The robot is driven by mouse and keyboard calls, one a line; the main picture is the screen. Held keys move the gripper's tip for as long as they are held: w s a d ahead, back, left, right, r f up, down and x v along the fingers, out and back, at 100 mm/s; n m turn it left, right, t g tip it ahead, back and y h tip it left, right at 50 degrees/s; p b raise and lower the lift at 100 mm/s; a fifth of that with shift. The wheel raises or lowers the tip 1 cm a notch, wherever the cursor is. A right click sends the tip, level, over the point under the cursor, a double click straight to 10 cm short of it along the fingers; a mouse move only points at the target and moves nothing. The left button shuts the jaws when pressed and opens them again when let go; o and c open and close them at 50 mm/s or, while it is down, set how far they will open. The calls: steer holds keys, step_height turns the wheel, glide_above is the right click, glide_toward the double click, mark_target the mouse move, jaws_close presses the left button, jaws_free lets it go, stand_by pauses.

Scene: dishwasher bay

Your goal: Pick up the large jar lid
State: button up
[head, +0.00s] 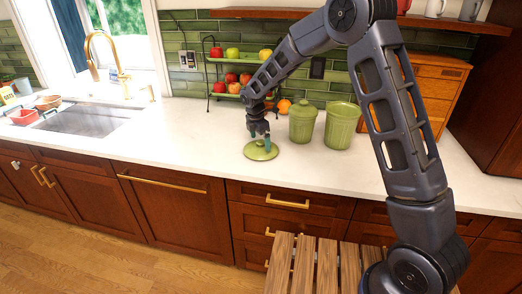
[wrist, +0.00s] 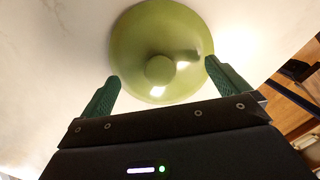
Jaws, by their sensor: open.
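The large jar lid (head: 256,151) is a round green disc with a small knob, lying on the white counter near its front edge. In the wrist view the lid (wrist: 150,33) shows from above, with its round knob (wrist: 159,69) near the middle between my fingers. My gripper (head: 261,142) is open just above the lid in the head view. In the wrist view my gripper (wrist: 168,80) has its two green fingers spread apart on either side of the knob, with nothing between them gripped. I cannot tell the exact height of the fingertips above the lid.
A lidded green jar (head: 302,122) and a larger green jar without a lid (head: 341,126) stand to the right. A fruit rack (head: 233,77) stands behind. Oranges (head: 284,105) lie near the jars. The counter (head: 190,135) to the left is clear up to the sink (head: 88,121).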

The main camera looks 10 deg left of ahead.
mark_target(261, 146)
step_height(261, 146, down, 2)
steer(key=shift+w+d+f, duration=0.1)
steer(key=shift+d+f, duration=0.05)
steer(key=c, duration=1.1)
steer(key=shift+c, duration=0.2)
